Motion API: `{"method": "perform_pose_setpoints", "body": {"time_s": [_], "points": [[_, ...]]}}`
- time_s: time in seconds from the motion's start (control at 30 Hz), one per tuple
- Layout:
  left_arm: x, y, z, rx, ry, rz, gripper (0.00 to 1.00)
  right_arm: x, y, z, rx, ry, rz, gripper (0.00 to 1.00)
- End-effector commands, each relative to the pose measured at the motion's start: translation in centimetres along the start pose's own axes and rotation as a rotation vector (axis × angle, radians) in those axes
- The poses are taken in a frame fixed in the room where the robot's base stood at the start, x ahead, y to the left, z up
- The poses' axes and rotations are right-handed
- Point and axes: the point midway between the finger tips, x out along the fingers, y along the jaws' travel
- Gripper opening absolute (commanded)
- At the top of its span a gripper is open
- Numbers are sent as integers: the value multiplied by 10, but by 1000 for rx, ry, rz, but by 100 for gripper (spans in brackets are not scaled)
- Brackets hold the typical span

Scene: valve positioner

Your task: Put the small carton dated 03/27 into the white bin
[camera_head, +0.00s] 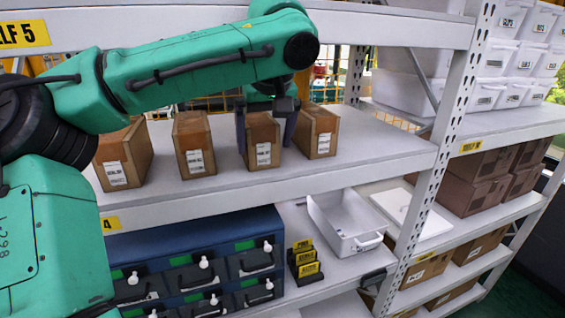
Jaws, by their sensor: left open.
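Several small brown cartons stand in a row on the upper shelf, each with a white label too small to read, so I cannot tell which is dated 03/27. They are the far-left carton (123,157), the second carton (194,146), the third carton (262,143) and the right carton (317,133). My left gripper (266,130) is open and points down around the third carton, with one dark finger on each side. I cannot tell whether the fingers touch it. The white bin (345,222) sits on the lower shelf, right of centre, and looks empty. My right gripper is not in view.
A blue drawer cabinet (190,255) and a stand with yellow tags (305,262) are left of the bin. A perforated post (440,150) rises at the right. The upper shelf (385,145) is clear right of the cartons. A white panel (410,212) lies beside the bin.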

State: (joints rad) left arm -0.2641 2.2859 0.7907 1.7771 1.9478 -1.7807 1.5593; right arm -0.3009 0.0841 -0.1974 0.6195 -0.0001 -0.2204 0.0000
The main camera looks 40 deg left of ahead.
Motion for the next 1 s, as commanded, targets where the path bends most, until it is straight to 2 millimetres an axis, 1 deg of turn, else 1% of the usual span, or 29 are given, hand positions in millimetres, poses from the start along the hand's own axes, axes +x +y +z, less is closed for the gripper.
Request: {"method": "perform_pose_setpoints", "body": {"time_s": [0.07,0.1,0.13,0.27,0.3,0.4,0.5,0.63,1.0], "points": [[-15,0,1,-1,4,1,100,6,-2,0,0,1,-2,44],[-13,1,13,3,3,2,100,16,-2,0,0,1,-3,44],[-15,0,20,4,4,1,100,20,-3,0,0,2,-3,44],[-26,0,49,3,6,1,100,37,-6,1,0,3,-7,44],[-30,0,59,3,7,1,100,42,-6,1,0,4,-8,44],[-41,0,83,2,6,1,100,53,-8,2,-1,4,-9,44],[-50,0,101,2,4,0,100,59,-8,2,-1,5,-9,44],[-57,0,111,0,1,0,100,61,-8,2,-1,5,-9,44],[-59,0,111,1,0,0,100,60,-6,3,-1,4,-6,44]]}}
